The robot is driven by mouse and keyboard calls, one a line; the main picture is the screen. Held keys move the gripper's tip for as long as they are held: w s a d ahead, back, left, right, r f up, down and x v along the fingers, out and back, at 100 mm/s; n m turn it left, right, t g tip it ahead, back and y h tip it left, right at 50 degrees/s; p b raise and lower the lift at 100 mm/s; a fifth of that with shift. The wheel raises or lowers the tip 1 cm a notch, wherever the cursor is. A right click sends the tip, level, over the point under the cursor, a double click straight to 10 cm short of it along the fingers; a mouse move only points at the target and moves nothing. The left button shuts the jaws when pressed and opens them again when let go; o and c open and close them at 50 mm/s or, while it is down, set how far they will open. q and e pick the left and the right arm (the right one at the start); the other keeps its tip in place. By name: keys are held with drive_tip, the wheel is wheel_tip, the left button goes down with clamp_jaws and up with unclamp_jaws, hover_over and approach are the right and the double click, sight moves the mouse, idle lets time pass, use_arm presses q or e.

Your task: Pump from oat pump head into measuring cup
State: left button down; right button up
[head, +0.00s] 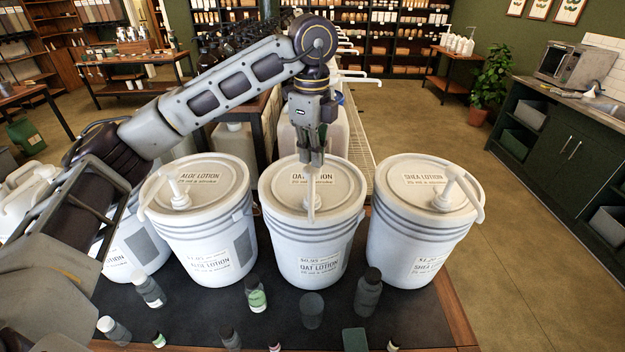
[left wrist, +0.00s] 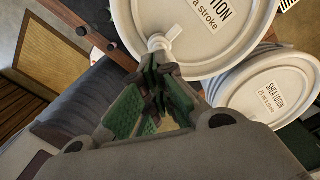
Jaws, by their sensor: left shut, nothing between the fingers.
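The oat lotion bucket (head: 318,235) stands in the middle of three labelled white buckets. Its white pump head (head: 311,200) rises from the lid, with the spout toward the front. My left gripper (head: 312,160) points down just above the oat pump; its fingers are together and hold nothing. In the left wrist view the fingertips (left wrist: 163,70) are close to the white pump (left wrist: 165,41) at the lid; I cannot tell whether they touch. A dark cup (head: 311,311), likely the measuring cup, stands on the black mat in front of the oat bucket. My right gripper does not show.
The aloe bucket (head: 205,235) is at left and the shea bucket (head: 415,235) at right, each with a pump. Several small bottles stand along the front, including a dark one (head: 368,291) and a green-labelled one (head: 257,294). The mat's right front (head: 430,320) is clear.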

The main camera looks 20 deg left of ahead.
sight(312, 169)
use_arm(q)
drive_tip(key=shift+f, duration=2.85)
drive_tip(key=shift+r, duration=2.75)
drive_tip(key=shift+r, duration=0.1)
drive_tip(key=shift+r, duration=2.4)
